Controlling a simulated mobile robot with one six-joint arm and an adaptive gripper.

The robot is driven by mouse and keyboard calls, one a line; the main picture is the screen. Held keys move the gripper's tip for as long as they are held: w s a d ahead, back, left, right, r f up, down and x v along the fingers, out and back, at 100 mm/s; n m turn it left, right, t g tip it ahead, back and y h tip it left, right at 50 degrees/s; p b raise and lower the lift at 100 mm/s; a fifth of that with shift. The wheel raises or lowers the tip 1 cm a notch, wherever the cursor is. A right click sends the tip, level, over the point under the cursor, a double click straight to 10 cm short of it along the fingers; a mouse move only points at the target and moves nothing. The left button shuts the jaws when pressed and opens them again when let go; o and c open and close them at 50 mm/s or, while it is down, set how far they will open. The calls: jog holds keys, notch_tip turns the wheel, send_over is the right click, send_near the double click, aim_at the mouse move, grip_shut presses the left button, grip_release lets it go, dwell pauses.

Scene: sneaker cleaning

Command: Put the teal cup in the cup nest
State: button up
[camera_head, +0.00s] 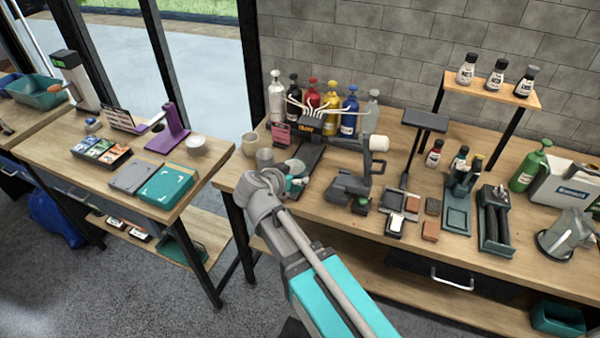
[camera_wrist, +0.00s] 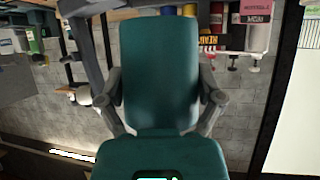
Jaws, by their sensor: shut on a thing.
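In the wrist view a dark teal body, taken as the teal cup (camera_wrist: 160,70), fills the middle between the fingers of my gripper (camera_wrist: 160,98). The fingers press on it from both sides. In the head view my gripper (camera_head: 291,180) is at the left front part of the right-hand workbench. A small patch of the teal cup (camera_head: 297,168) shows beside it, above or near a dark flat tray (camera_head: 311,152). My arm hides part of this area. I cannot tell which object is the cup nest.
A beige cup (camera_head: 251,143) and a grey cup (camera_head: 264,157) stand close to my gripper at the left. Several coloured bottles (camera_head: 311,96) stand behind. The bench's front edge (camera_head: 330,233) is near my arm.

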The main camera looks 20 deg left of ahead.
jog(key=shift+w+d, duration=0.1)
jog(key=shift+w, duration=0.2)
jog(key=shift+r, duration=0.1)
jog(key=shift+s+a+r+p, duration=0.15)
jog(key=shift+a+r+p, duration=0.15)
jog(key=shift+r+p, duration=0.25)
jog(key=shift+s+a+r+p, duration=0.1)
jog(key=shift+a+r+p, duration=0.15)
jog(key=shift+r+p, duration=0.2)
jog(key=shift+f, duration=0.1)
jog(key=w+a+f+b, duration=0.1)
jog(key=w+f+b, duration=0.1)
jog(key=w, duration=0.2)
jog(key=w+a+f+b, duration=0.1)
jog(key=w+f+b, duration=0.2)
jog(key=w+a+f+b, duration=0.1)
jog(key=w+f+b, duration=0.2)
jog(key=w, duration=0.1)
jog(key=shift+w+a+f, duration=0.1)
jog(key=shift+w+a, duration=0.25)
jog(key=shift+a, duration=0.05)
jog(key=shift+w+a+f+b, duration=0.15)
jog(key=shift+w+f+b, duration=0.25)
jog(key=shift+f+b, duration=0.1)
